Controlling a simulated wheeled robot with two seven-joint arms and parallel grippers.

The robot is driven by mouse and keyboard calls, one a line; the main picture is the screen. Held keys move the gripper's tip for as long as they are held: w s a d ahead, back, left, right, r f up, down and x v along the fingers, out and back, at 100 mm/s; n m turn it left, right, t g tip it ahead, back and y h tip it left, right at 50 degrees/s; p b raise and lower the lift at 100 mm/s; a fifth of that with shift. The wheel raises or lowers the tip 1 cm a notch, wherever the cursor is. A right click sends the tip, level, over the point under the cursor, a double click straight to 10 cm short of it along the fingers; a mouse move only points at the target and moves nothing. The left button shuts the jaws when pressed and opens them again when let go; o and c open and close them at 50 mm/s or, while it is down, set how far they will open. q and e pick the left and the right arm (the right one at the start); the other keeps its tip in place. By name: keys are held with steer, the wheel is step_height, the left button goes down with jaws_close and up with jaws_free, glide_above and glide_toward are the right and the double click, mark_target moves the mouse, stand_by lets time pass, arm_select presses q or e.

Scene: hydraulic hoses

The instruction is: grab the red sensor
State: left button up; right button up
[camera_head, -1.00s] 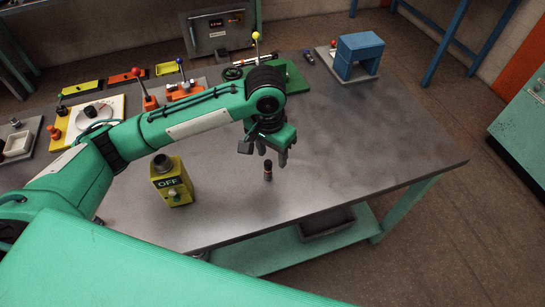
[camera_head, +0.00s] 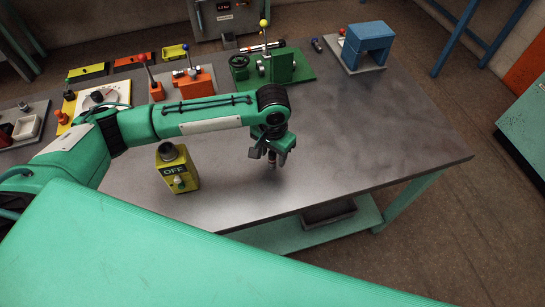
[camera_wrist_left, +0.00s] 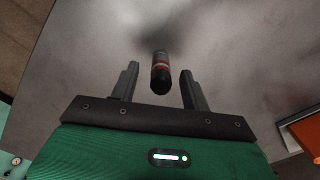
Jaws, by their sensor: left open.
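The sensor (camera_wrist_left: 160,72) is a small dark cylinder with a red band. It stands on the grey table (camera_head: 340,140) near its front edge. In the head view only a small part of the sensor (camera_head: 272,166) shows below my left gripper (camera_head: 269,158). In the left wrist view my left gripper (camera_wrist_left: 160,84) is open, with one finger on each side of the sensor and a gap on both sides. I cannot tell how far down the fingers reach along it. My right gripper is not in view.
A yellow box marked OFF (camera_head: 178,170) stands on the table to the left of the gripper. A green fixture (camera_head: 290,66), an orange lever block (camera_head: 195,84) and a blue block stand (camera_head: 367,45) are farther back. The table's right part is clear.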

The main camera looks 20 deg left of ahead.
mark_target(273, 159)
arm_select(q)
step_height(273, 159, down, 3)
steer(key=shift+f, duration=0.15)
steer(key=shift+c, duration=0.2)
jaws_close()
